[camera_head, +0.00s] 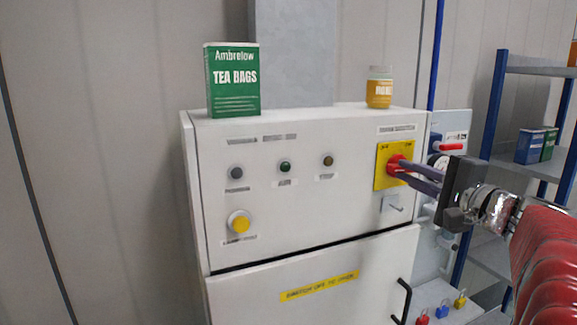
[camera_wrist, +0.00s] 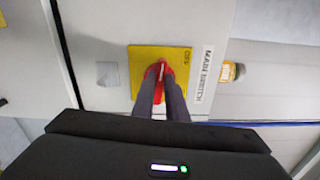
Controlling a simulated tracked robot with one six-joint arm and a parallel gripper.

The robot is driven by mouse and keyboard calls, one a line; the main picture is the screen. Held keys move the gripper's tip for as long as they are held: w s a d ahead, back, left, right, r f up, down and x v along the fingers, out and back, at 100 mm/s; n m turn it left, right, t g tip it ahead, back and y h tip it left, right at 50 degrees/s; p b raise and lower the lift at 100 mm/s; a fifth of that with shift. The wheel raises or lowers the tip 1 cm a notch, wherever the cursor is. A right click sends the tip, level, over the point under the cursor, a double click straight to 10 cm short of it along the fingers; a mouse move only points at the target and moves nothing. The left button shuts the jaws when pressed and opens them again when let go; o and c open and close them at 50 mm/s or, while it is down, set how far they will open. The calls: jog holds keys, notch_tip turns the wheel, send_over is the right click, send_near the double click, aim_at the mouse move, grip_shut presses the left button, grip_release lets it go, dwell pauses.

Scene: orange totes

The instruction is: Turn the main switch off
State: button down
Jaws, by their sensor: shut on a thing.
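The main switch is a red rotary handle (camera_head: 395,166) on a yellow plate (camera_head: 383,177), at the upper right of a white cabinet front. In the wrist view the red handle (camera_wrist: 159,72) stands on its yellow plate (camera_wrist: 141,60), beside a "MAIN SWITCH" label (camera_wrist: 204,75). My gripper (camera_head: 405,168) reaches in from the right, its two dark fingers closed on the red handle. In the wrist view the fingers of my gripper (camera_wrist: 160,88) lie on either side of the handle. The fingers hide part of the handle, so its exact angle is hard to tell.
A green tea bags box (camera_head: 233,80) and an orange-labelled jar (camera_head: 379,88) stand on the cabinet (camera_head: 310,245). Buttons and a yellow knob (camera_head: 240,224) are on its front. A blue-post shelf (camera_head: 487,110) and several small padlocks (camera_head: 442,311) are at right.

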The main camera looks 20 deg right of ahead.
jog(key=shift+a+f+n, duration=0.15)
jog(key=shift+f+n, duration=0.1)
jog(key=shift+n, duration=0.45)
jog(key=c, duration=1.8)
grip_release()
jog(key=shift+o, duration=0.2)
jog(key=shift+r, duration=0.1)
jog(key=shift+s, duration=0.55)
jog(key=s, duration=1.2)
jog(key=shift+s+d, duration=0.25)
jog(key=shift+s, duration=0.1)
